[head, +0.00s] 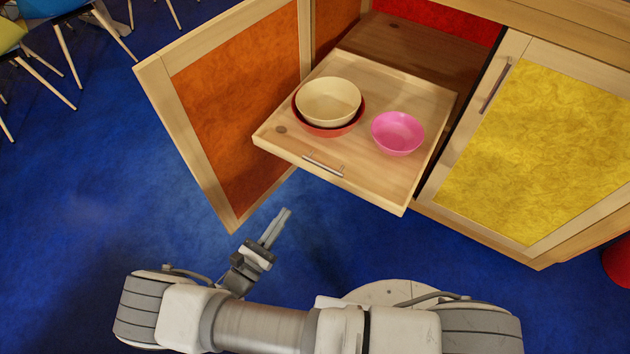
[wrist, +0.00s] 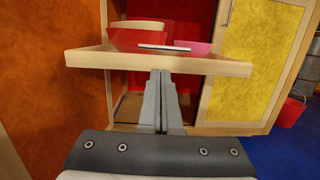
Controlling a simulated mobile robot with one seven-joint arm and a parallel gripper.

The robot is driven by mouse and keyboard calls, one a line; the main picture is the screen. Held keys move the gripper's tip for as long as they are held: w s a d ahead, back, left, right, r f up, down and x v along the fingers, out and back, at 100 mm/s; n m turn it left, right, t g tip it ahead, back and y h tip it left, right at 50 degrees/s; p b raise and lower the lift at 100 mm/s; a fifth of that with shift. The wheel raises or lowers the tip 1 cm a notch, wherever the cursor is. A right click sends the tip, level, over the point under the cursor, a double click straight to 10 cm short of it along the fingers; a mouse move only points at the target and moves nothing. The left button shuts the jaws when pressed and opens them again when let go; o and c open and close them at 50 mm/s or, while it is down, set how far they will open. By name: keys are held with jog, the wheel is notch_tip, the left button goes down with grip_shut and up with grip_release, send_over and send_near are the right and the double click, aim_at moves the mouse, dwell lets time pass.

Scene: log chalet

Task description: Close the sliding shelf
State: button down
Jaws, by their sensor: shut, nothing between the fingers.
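The sliding shelf (head: 385,95) is a light wood tray pulled well out of the open cabinet, with a metal bar handle (head: 323,166) on its front edge. It carries a cream bowl (head: 328,98) nested in a red bowl (head: 330,130), and a pink bowl (head: 398,133). My gripper (head: 284,214) is shut and empty, in front of the shelf and apart from it in the head view. In the wrist view the fingers (wrist: 162,76) point toward the shelf's front board (wrist: 200,65), just below the handle (wrist: 164,48).
An open door with an orange panel (head: 240,100) stands left of the shelf. A closed yellow door (head: 550,145) is on the right. A red bucket (wrist: 291,109) sits on the blue floor at the right. Chairs (head: 55,30) stand at the far left. Floor before the shelf is clear.

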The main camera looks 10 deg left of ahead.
jog(key=b+x, duration=0.1)
jog(key=x, duration=1.2)
jog(key=shift+w+n, duration=0.3)
jog(key=shift+w, duration=0.05)
jog(key=shift+f, duration=0.1)
